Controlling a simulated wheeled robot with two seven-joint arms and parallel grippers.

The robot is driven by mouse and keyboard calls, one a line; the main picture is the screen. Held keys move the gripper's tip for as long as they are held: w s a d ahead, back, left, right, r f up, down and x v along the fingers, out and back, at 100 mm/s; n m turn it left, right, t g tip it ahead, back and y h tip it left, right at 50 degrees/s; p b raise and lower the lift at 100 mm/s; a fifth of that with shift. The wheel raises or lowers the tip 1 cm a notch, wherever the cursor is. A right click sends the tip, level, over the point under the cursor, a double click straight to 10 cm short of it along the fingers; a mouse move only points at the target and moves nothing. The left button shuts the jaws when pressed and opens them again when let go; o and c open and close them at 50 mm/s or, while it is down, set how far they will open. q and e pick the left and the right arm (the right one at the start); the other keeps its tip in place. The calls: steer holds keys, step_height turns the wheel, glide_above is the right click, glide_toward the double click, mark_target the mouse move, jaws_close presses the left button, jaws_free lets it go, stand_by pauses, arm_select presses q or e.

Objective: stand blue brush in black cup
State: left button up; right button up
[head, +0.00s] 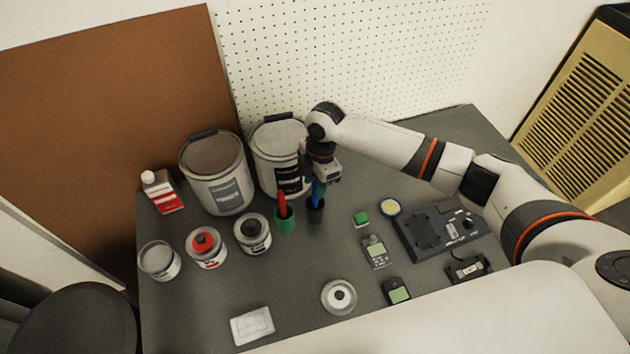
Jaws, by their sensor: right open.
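The blue brush (318,194) stands roughly upright, its lower end at the mouth of the small black cup (316,215). It looks to be inside the cup, though the view is too small to show how deep. My right gripper (321,183) is open, pointing down around or right beside the upper part of the brush; the picture does not show whether it touches. The gripper hides the top of the brush. My left gripper is not in view.
A green cup (285,225) with a red brush (282,203) stands close left of the black cup. Two large paint buckets (221,191) stand behind. Several cans are at left, and meters and a black station (425,237) at right. The front middle of the table (290,285) is mostly clear.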

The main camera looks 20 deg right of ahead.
step_height(320, 180, up, 12)
steer(key=d+b, duration=0.1)
steer(key=shift+w+d, duration=0.15)
steer(key=shift+d, duration=0.1)
stand_by(1.0)
